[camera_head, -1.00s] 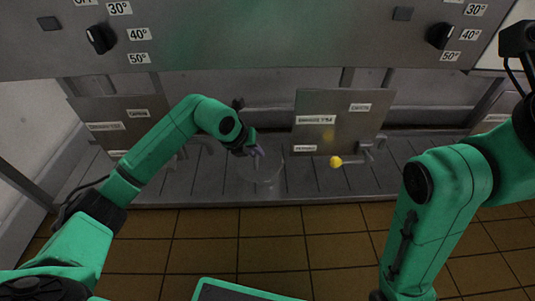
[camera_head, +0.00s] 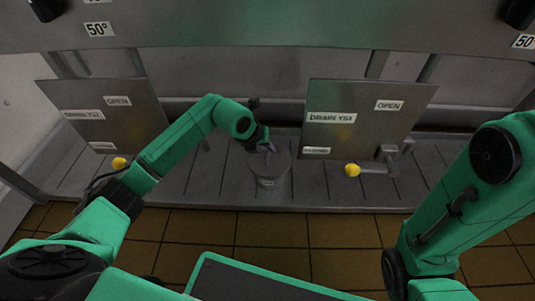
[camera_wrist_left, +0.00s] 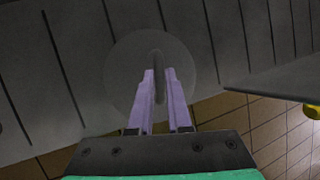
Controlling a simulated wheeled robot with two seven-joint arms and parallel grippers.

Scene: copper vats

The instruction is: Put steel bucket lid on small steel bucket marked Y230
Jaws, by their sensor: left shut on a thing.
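The small steel bucket (camera_head: 267,182) stands on the grey slatted ledge, with a small label on its front that is too small to read. The steel bucket lid (camera_wrist_left: 125,75) shows in the left wrist view as a dim grey disc with an upright handle. My left gripper (camera_head: 268,149) is shut on the lid's handle; its purple fingers (camera_wrist_left: 159,75) flank the handle in the left wrist view. The lid is at the bucket's top in the head view, but I cannot tell whether it is fully seated. My right gripper is out of view.
The slatted ledge (camera_head: 215,185) runs across the view above a brown tiled floor (camera_head: 270,230). A steel panel with labels (camera_head: 360,120) hangs to the right, with a yellow-knobbed valve handle (camera_head: 352,170) below it. Another labelled panel (camera_head: 100,115) and yellow knob (camera_head: 119,162) are left.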

